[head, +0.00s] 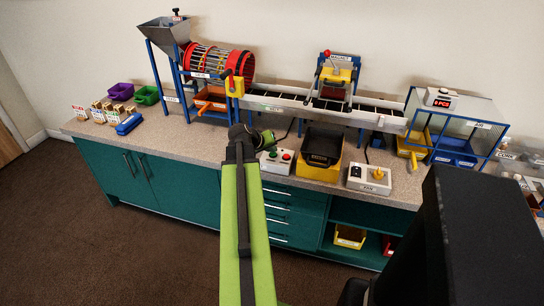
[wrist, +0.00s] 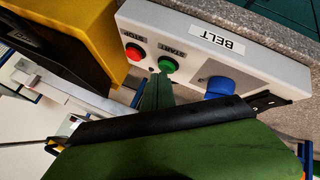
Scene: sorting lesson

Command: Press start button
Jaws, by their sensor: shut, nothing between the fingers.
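The green start button (wrist: 168,64), labelled START, sits on a pale control box (wrist: 215,48) marked BELT. The red stop button (wrist: 135,51) is beside it, and a blue knob (wrist: 219,87) is on its other side. My gripper (wrist: 158,82) is shut and empty, its green fingertips right by the start button's edge in the wrist view. I cannot tell whether they touch it. In the head view my gripper (head: 264,137) is over the rear of the belt box (head: 277,167), and part of the box is hidden by my arm.
A yellow bin with a dark tray (head: 320,158) stands just right of the box. Another control box (head: 369,179) with a yellow joystick is further right. The conveyor (head: 285,103) runs behind, with a drum sorter (head: 215,63) at its left. Small bins and blocks lie far left.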

